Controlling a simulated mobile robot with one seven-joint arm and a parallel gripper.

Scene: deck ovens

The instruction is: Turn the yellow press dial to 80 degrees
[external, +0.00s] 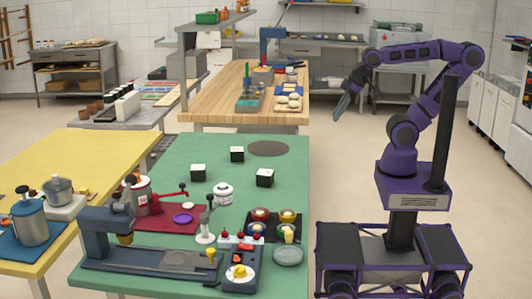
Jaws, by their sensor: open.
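A dark blue press (108,228) with a long base stands at the front of the green table. A dark control box (240,282) sits at the right end of the base. A yellow dial (240,271) shows on top of the box; its angle is too small to read. A smaller yellow part (211,254) stands just left of the box. My gripper (342,108) is open and empty. It hangs in the air at the upper right, well away from the press and dial, pointing down and left.
The green table (290,170) also holds black-and-white cubes (265,178), a red mat (165,221) with a red-handled device, a white pot (223,193), a dark tray of small bowls (262,228) and a grey plate (288,255). A yellow table (85,150) adjoins at left. Floor right of the green table is clear beyond my base.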

